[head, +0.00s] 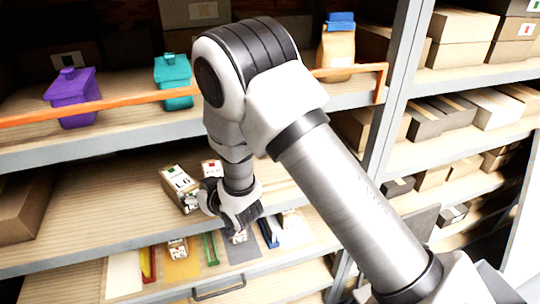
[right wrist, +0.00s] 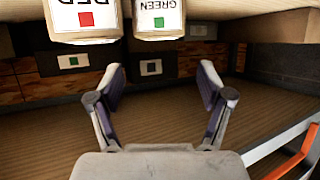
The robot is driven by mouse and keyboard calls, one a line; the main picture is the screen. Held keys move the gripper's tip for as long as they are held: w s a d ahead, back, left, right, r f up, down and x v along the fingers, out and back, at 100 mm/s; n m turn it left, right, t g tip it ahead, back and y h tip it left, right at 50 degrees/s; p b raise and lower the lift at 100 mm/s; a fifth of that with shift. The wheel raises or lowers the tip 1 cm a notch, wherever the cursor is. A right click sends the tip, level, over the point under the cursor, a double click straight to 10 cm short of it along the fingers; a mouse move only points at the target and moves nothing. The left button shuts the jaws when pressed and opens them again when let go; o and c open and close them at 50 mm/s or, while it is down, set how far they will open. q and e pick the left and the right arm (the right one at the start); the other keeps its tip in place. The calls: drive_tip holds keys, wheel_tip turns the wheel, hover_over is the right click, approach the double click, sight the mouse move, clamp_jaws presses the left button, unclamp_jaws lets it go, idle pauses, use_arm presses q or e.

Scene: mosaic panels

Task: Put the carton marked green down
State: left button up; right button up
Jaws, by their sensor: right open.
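The carton marked green (head: 180,188) is a small light-brown box with a white label. In the head view it sits turned at an angle on the middle shelf board (head: 100,215). In the right wrist view its GREEN label (right wrist: 158,17) shows upside down at the top edge. A carton marked red (head: 211,168) is beside it, and its RED label (right wrist: 85,18) shows too. My right gripper (right wrist: 160,75) is open, with nothing between its fingers; in the head view it is just right of the cartons (head: 228,203), partly covering them. My left gripper is not in view.
A pull-out drawer with a handle (head: 218,292) holds several coloured strips below the cartons. An orange rail (head: 110,103) crosses the shelf above, before purple (head: 70,90) and teal (head: 173,75) containers. Boxes fill the right shelves.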

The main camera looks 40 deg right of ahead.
drive_tip(key=s+d+f+m+g+h, duration=0.15)
drive_tip(key=s+f+g, duration=0.25)
drive_tip(key=s+f, duration=0.5)
drive_tip(key=s+d+f+g, duration=0.3)
drive_tip(key=s+f, duration=0.6)
drive_tip(key=s+f+g, duration=0.3)
drive_tip(key=s, duration=0.6)
drive_tip(key=s+d+f+g, duration=0.1)
drive_tip(key=s+f+g, duration=0.2)
drive_tip(key=s, duration=0.7)
drive_tip(key=shift+s+d+f, duration=0.25)
drive_tip(key=shift+d+f, duration=0.05)
drive_tip(key=shift+f, duration=0.35)
